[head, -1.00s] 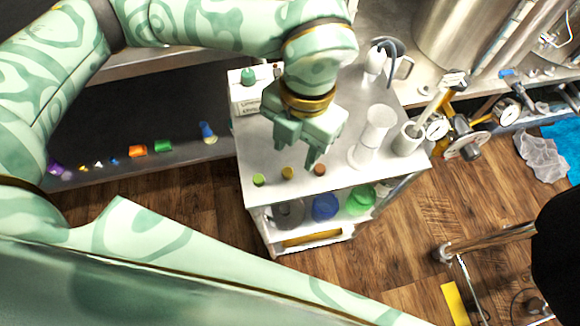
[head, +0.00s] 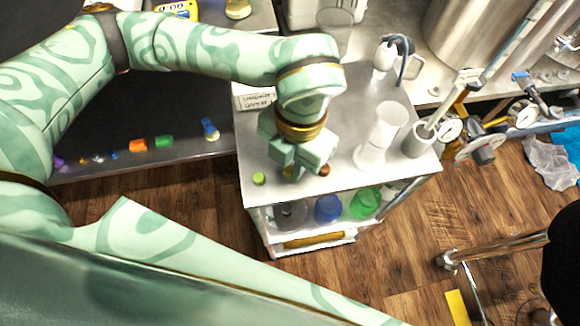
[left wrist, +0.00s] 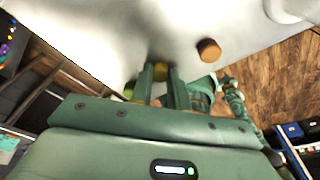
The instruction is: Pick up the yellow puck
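The yellow puck (left wrist: 161,72) shows between the two fingertips of my left gripper (left wrist: 160,82) in the left wrist view. It fills the gap, and the fingers appear shut on its sides. In the head view, my left gripper (head: 290,168) points down at the front of the grey cart top and hides the yellow puck. No clear lift off the top shows. A lime-green puck (head: 259,178) stands to its left. A brown puck (head: 324,170) stands close to its right and also shows in the wrist view (left wrist: 208,50). My right gripper is not in view.
The cart top (head: 350,95) also bears a white cylinder (head: 378,138), a grey cup (head: 417,140) and a labelled white box (head: 252,97). Blue and green containers sit on the shelf below. A dark bench with small coloured items is at the left.

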